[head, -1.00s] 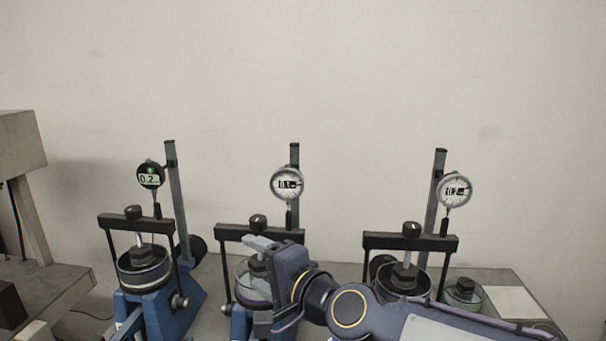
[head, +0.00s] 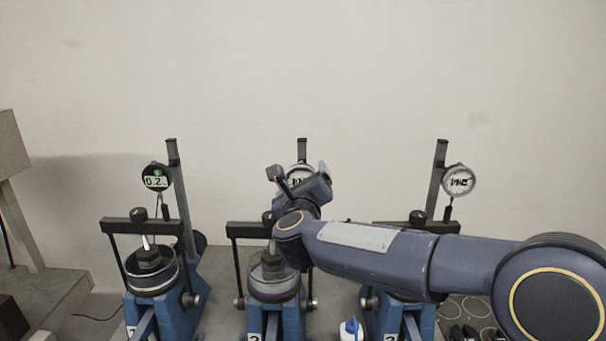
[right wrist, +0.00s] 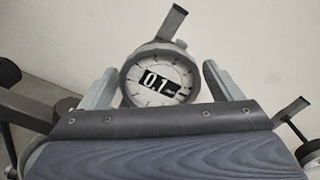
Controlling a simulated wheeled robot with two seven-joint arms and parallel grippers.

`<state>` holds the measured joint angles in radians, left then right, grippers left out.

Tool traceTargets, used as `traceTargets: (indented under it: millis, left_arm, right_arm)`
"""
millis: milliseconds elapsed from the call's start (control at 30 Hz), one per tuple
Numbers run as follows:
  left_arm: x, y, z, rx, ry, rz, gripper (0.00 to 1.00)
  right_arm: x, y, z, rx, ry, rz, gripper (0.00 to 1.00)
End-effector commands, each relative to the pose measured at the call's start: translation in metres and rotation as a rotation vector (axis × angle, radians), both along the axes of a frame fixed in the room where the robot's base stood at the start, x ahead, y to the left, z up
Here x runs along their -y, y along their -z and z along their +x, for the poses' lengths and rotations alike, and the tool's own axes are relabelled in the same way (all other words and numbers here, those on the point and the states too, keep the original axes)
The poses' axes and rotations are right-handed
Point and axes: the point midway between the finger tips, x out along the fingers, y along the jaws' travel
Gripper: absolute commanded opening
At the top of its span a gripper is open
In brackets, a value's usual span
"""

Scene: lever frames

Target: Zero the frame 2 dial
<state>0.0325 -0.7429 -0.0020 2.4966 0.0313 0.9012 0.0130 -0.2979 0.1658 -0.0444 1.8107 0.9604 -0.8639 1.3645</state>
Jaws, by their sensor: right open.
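The frame 2 dial (head: 296,180) is a round white-faced gauge on the post of the middle blue lever frame (head: 291,322). In the head view my right gripper partly hides it. My right gripper (head: 299,170) is open, with one finger on each side of the dial. Its fingers also show in the right wrist view (right wrist: 161,88), apart from each other; I cannot tell if either touches the dial. My left gripper is out of view.
The right frame's dial (head: 458,181) is white-faced and too blurred to read. My right arm crosses in front of the right frame (head: 385,325). A white-and-blue bottle (head: 351,329) stands between the frames.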

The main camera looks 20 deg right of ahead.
Motion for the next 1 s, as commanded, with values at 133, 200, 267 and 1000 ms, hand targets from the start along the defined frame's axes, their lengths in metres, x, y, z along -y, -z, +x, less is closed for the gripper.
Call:
traceTargets:
  millis: [133, 200, 267, 1000]
  left_arm:
    - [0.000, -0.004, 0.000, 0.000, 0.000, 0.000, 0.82]
    - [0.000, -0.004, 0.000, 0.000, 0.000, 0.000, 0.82]
    - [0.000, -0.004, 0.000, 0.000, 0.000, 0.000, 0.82]
    - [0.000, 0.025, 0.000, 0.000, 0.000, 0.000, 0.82]
  right_arm:
    - [0.005, 0.000, 0.009, -0.001, 0.001, -0.002, 0.85]
    - [0.006, 0.000, 0.011, 0.000, 0.000, -0.001, 0.85]
    - [0.006, 0.000, 0.011, 0.000, 0.000, -0.001, 0.85]
    - [0.005, 0.008, 0.010, 0.039, 0.000, 0.073, 0.41]
